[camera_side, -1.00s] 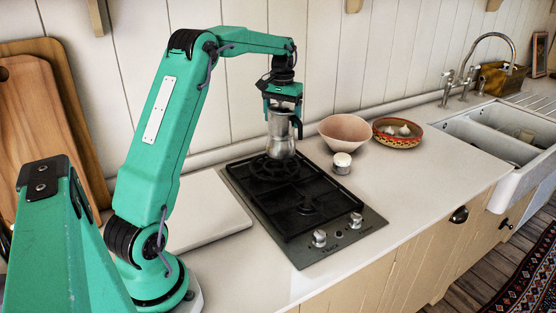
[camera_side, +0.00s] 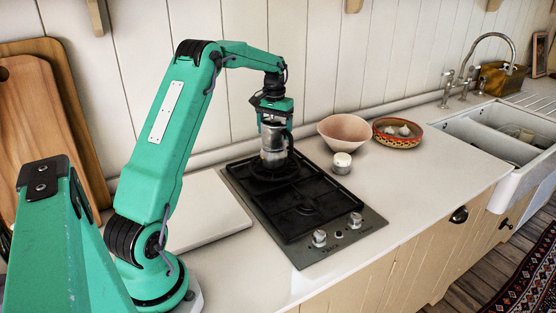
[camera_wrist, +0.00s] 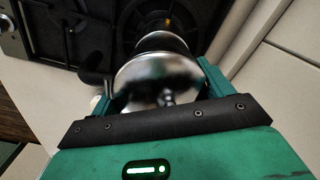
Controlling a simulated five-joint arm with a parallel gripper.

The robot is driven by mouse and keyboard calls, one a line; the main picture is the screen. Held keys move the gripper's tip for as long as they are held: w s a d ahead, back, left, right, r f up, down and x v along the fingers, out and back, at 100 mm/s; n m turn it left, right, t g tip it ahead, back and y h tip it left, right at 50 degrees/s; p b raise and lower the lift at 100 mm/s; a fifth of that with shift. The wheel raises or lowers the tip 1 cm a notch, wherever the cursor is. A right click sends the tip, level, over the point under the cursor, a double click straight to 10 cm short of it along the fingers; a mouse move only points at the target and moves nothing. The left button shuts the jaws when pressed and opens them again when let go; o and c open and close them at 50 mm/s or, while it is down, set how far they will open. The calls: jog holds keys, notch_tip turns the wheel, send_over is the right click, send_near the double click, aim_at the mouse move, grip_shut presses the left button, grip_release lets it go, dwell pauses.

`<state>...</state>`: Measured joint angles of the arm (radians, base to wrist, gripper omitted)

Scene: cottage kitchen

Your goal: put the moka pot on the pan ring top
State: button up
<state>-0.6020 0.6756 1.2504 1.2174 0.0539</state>
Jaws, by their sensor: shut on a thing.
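The silver moka pot (camera_side: 273,147) is upright between the fingers of my gripper (camera_side: 274,122), which is shut on its upper part. The pot is at the rear ring (camera_side: 256,173) of the black two-ring gas hob (camera_side: 297,249). I cannot tell whether its base touches the grate. In the wrist view my gripper (camera_wrist: 157,92) holds the pot (camera_wrist: 150,78), with its shiny top facing the camera and its black handle (camera_wrist: 93,80) at the left. Part of the rear ring (camera_wrist: 152,14) shows beyond it.
The front ring (camera_side: 306,209) is empty. The wall is close behind.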

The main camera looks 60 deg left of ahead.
jog(key=shift+f, duration=0.35)
jog(key=o, duration=1.6)
jog(key=shift+o, duration=0.2)
notch_tip(320, 180, up, 12)
jog(key=shift+a+f, duration=0.15)
jog(key=shift+s+r, duration=0.1)
jog(key=shift+r, duration=0.15)
